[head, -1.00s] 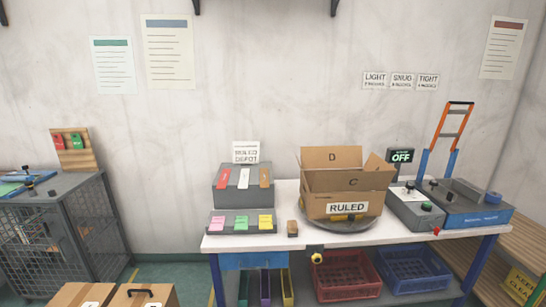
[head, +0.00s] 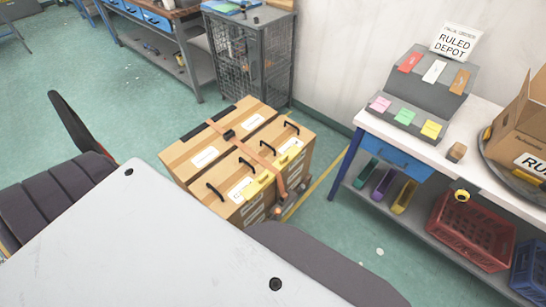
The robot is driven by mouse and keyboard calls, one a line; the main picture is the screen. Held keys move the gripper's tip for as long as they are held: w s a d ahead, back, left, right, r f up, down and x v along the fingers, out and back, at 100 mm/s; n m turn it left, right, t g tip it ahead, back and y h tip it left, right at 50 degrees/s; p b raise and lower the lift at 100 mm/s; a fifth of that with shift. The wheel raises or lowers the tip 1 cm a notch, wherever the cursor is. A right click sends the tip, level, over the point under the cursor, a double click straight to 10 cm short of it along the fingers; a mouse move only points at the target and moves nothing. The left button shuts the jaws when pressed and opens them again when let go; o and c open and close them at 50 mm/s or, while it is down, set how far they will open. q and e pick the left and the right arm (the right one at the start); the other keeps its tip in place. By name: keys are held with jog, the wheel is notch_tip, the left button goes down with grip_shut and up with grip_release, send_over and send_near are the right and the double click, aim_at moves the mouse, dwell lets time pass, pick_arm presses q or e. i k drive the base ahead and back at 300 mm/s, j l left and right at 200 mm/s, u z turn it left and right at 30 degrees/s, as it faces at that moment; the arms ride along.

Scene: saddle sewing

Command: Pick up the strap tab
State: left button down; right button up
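Pale wooden cases (head: 205,155) with black handles stand on the floor in the middle of the head view. An orange-brown strap (head: 263,160) runs across their tops and down the front side. Yellow tags (head: 259,186) sit near the front top edge beside the strap. Low at the front, near the strap's lower end, is a small orange and dark piece (head: 278,211); I cannot tell if it is the strap tab. Neither of my grippers is in view. Parts of my own body cover the lower left and bottom, and hide the floor there.
A white workbench (head: 482,113) stands at right with a grey sample stand, a cardboard box (head: 520,118) and a red crate (head: 469,230) below. A wire cage cabinet (head: 254,60) stands behind the cases. Green floor (head: 90,110) is open to their left.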

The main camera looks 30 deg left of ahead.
aim_at(286, 196)
jog(key=u, duration=0.9)
